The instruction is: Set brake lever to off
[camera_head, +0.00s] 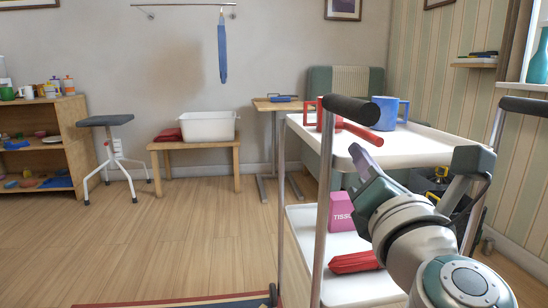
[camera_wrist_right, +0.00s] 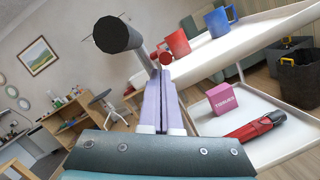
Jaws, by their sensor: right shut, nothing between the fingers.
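The brake lever (camera_head: 362,134) is a red bar at the trolley's near end, beside the post under the black push handle (camera_head: 350,109). It slants down to the right to a round red end. In the wrist view its red end (camera_wrist_right: 166,57) shows just beyond my fingertips. My right gripper (camera_head: 357,153) is shut and empty, its purple-grey fingers just below the lever in the head view. I cannot tell whether they touch it. In the wrist view the shut fingers (camera_wrist_right: 165,76) point up toward the lever. My left gripper is not in view.
The white trolley (camera_head: 425,143) carries a red mug (camera_head: 325,113) and a blue mug (camera_head: 386,113) on top. A pink tissue box (camera_head: 341,212) and a red object (camera_head: 354,262) are on its lower shelf. A dark bin (camera_head: 437,184) stands behind.

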